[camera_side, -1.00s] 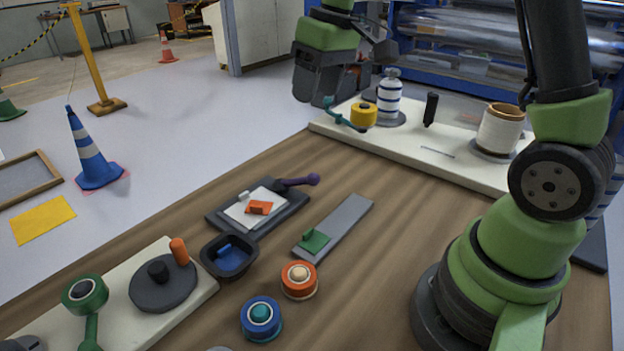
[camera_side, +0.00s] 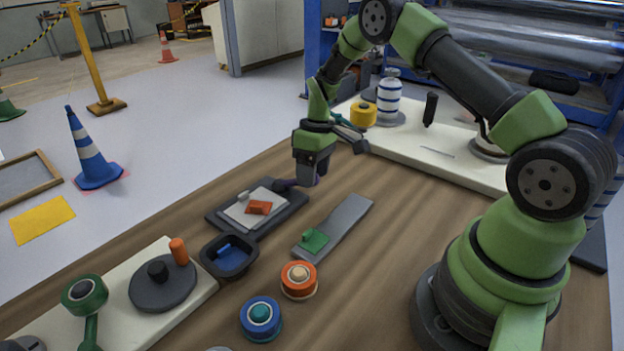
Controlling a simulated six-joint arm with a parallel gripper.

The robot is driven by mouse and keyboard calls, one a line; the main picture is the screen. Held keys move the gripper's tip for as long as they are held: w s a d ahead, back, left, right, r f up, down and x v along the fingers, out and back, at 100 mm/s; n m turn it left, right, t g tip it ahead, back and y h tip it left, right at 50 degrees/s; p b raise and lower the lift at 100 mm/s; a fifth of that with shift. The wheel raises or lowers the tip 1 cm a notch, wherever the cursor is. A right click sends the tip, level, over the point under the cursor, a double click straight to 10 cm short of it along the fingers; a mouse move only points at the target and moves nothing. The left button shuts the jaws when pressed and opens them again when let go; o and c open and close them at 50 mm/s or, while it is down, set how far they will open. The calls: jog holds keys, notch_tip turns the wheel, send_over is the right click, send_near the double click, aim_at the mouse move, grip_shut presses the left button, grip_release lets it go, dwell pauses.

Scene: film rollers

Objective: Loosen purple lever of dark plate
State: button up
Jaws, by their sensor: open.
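The dark plate (camera_side: 266,226) lies on the wooden table with a white sheet (camera_side: 240,216) and an orange block (camera_side: 258,208) on it. The purple lever (camera_side: 284,184) is at the plate's back right corner. My gripper (camera_side: 306,182) points down over the lever's knob end and hides most of it. Its jaws are open. I cannot tell whether the fingers touch the lever.
A dark bowl with a blue piece (camera_side: 229,262) adjoins the plate's front. A grey strip with a green block (camera_side: 340,222) lies to the right. A white board (camera_side: 405,150) with a yellow roll is behind.

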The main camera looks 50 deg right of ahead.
jog(key=shift+a+f, duration=0.2)
jog(key=shift+f, duration=0.8)
jog(key=shift+c, duration=0.4)
grip_shut()
